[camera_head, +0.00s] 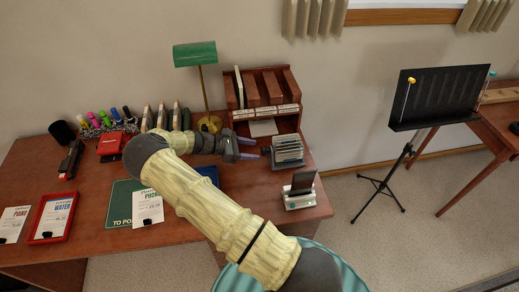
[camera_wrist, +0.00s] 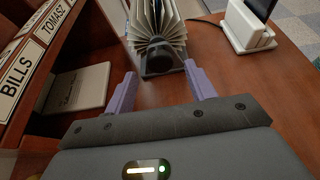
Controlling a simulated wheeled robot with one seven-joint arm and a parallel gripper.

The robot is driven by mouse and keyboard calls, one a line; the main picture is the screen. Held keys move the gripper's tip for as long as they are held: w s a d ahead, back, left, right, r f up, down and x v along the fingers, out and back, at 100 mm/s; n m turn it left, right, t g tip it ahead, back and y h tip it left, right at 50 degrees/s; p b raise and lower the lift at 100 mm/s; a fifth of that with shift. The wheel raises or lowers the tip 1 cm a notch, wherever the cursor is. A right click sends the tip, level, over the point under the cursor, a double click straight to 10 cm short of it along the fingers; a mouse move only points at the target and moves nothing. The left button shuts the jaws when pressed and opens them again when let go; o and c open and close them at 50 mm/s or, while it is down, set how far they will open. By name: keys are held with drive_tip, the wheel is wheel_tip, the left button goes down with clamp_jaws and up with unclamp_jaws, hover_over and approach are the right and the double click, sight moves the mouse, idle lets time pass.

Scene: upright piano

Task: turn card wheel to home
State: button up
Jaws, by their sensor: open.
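The card wheel (camera_wrist: 158,24) is a fan of pale cards on a dark round hub (camera_wrist: 158,58), standing on the desk straight ahead in the wrist view. In the head view the card wheel (camera_head: 287,150) stands right of my gripper (camera_head: 252,149). In the wrist view my gripper (camera_wrist: 160,92) has its two purple fingers apart, with bare desk between them. The hub is just beyond the fingertips, and I see no contact. The top of the wheel is cut off in the wrist view, and I cannot read any card.
A wooden letter rack (camera_head: 265,92) with labelled slots stands behind the wheel, close on the left in the wrist view. A phone on a white stand (camera_head: 300,190) is to the front right. A green lamp (camera_head: 195,54) stands behind my arm. Some desk is bare right of the wheel.

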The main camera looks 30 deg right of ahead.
drive_tip(key=shift+x, duration=1.9)
drive_tip(key=c, duration=0.9)
drive_tip(key=shift+c, duration=0.2)
drive_tip(key=shift+w, duration=0.1)
drive_tip(key=o, duration=0.9)
drive_tip(key=shift+o, duration=0.2)
drive_tip(key=shift+a, duration=0.15)
